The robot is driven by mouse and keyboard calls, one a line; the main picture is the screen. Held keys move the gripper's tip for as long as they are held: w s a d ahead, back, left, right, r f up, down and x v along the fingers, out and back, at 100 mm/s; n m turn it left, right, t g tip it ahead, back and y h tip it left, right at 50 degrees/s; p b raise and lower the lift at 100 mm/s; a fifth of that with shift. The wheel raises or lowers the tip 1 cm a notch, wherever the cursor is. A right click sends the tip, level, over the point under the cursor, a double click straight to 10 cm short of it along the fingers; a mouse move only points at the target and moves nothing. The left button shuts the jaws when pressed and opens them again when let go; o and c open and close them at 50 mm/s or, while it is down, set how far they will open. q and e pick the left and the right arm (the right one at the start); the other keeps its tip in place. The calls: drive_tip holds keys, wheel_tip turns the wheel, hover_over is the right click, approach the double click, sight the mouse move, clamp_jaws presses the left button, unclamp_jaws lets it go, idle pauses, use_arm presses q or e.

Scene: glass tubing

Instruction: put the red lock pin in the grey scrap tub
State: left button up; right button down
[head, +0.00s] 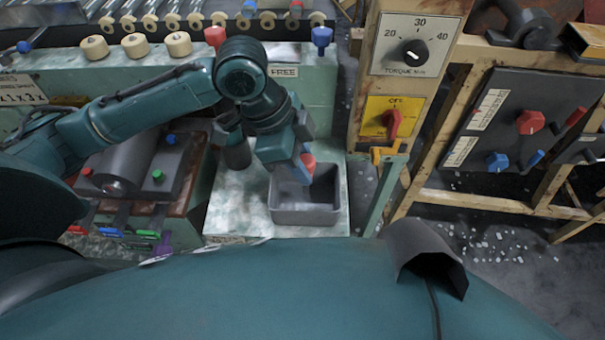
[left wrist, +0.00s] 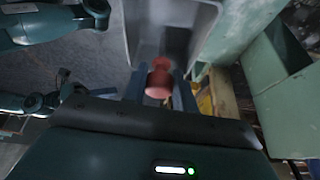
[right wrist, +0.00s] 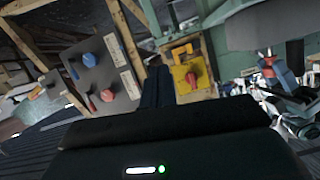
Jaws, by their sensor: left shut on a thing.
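The red lock pin (head: 309,161) is held in my left gripper (head: 305,166), above the open grey scrap tub (head: 305,214). The left wrist view shows the pin (left wrist: 160,80) between the two blue fingers (left wrist: 161,88), with the tub's grey wall (left wrist: 207,35) beyond it. The lower end of the pin is hard to make out. The tub stands on a pale green ledge, and its inside looks empty where I can see it. My right gripper (right wrist: 159,86) shows only in the right wrist view, its dark fingers together with nothing visible between them.
A torque dial (head: 413,53) and a yellow switch plate (head: 380,124) are on the wooden post right of the tub. Another red-headed piece (head: 215,37) and a blue-headed one (head: 321,38) stand on the green rail behind. A dark machine block (head: 125,165) sits to the left.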

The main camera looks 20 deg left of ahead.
use_arm(q)
wheel_tip(320, 180, down, 4)
drive_tip(key=shift+r+b, duration=0.25)
drive_tip(key=shift+b, duration=0.2)
drive_tip(key=shift+f, duration=0.1)
use_arm(e)
drive_tip(key=shift+s+d+r, duration=0.15)
drive_tip(key=shift+r, duration=0.05)
use_arm(q)
drive_tip(key=o, duration=1)
use_arm(e)
drive_tip(key=shift+f, duration=0.25)
use_arm(q)
drive_tip(key=shift+p+v, duration=1.4)
drive_tip(key=shift+v, duration=4.7)
use_arm(e)
drive_tip(key=shift+w+a+f+g, duration=0.3)
drive_tip(key=shift+a+g, duration=0.1)
drive_tip(key=shift+a, duration=0.2)
use_arm(q)
drive_tip(key=shift+d, duration=0.15)
use_arm(e)
drive_tip(key=shift+r, duration=0.15)
